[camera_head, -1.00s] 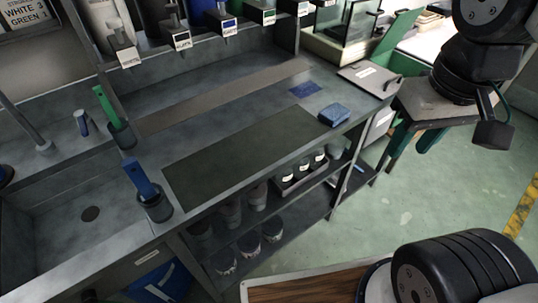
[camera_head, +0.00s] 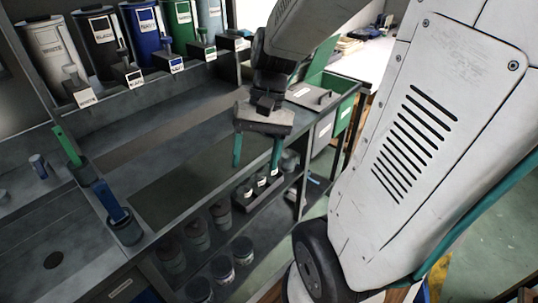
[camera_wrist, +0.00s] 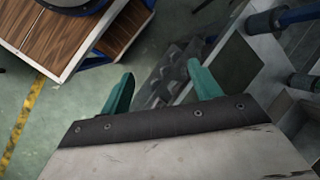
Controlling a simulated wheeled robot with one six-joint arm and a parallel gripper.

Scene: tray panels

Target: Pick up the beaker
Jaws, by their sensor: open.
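My gripper (camera_head: 256,153) hangs over the right part of the workbench near its front edge, fingers pointing down. Its two teal fingers are apart with nothing between them; they also show in the wrist view (camera_wrist: 160,74). I cannot tell which object is the beaker. Small dark bottles with white labels (camera_head: 260,181) stand in a rack on the shelf under the bench, below and beside the fingers in the picture. Several grey cylindrical containers (camera_head: 220,213) stand farther left on the shelves. My arm and gripper hide part of the bench's right end.
The workbench has a dark green mat (camera_head: 165,205). Blue (camera_head: 108,200) and green (camera_head: 67,146) handled tools stand in dark holders at left. Labelled canisters (camera_head: 140,32) line the back. A wooden-topped cart (camera_wrist: 50,35) and open green floor (camera_wrist: 70,110) show in the wrist view.

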